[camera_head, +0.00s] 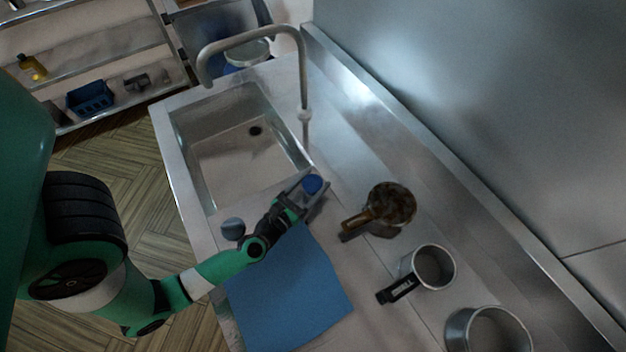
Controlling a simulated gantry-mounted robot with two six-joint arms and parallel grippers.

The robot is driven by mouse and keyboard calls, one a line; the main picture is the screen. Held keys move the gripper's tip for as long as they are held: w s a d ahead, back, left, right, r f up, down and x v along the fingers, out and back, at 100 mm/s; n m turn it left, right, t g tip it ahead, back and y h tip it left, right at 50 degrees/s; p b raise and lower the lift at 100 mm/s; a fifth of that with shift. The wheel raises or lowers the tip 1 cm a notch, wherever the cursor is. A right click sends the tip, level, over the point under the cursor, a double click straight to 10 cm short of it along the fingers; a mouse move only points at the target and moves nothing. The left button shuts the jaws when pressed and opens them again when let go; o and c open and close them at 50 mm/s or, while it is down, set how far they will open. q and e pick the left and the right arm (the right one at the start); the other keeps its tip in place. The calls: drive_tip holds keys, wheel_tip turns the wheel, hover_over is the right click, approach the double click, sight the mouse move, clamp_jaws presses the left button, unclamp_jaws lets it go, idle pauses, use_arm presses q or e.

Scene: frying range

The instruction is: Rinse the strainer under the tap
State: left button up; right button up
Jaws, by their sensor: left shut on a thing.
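The tap (304,75) arches over the sink basin (235,160) from the right, and I see no water running. A round, brown-topped piece with a brown handle (393,203) is on the counter, right of the gripper and apart from it. It may be the strainer, but I cannot tell. My right gripper is not in view.
A blue cloth (287,295) lies flat below the gripper. A metal pot with a black handle (432,267) and another metal pot (490,330) stand at the right. A small grey round thing (233,228) is near the counter's front edge. A wall rises behind the counter.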

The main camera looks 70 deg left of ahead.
use_arm(q)
drive_tip(key=y+p, duration=0.1)
drive_tip(key=n+g+p, duration=0.1)
drive_tip(key=shift+d+r+y+p, duration=0.1)
drive_tip(key=shift+r+y+p, duration=0.2)
drive_tip(key=shift+y+p, duration=0.1)
drive_tip(key=shift+w+n+g+y, duration=0.1)
drive_tip(key=shift+n+g+y, duration=0.2)
drive_tip(key=shift+n+g, duration=0.15)
drive_tip(key=shift+f+n+g+y, duration=0.2)
drive_tip(key=shift+n+g+y, duration=0.25)
drive_tip(key=shift+y, duration=0.05)
drive_tip(key=n+g+y, duration=0.1)
drive_tip(key=n+g+y+b, duration=0.1)
drive_tip(key=g, duration=0.1)
drive_tip(key=shift+f, duration=0.25)
drive_tip(key=n+g+y+b, duration=0.1)
drive_tip(key=n+g+b, duration=0.1)
drive_tip(key=g+b, duration=0.1)
drive_tip(key=shift+n+y, duration=0.4)
drive_tip(key=shift+s+r+g, duration=0.15)
drive_tip(key=shift+s+g, duration=0.05)
drive_tip(key=shift+g, duration=0.3)
drive_tip(key=shift+n, duration=0.3)
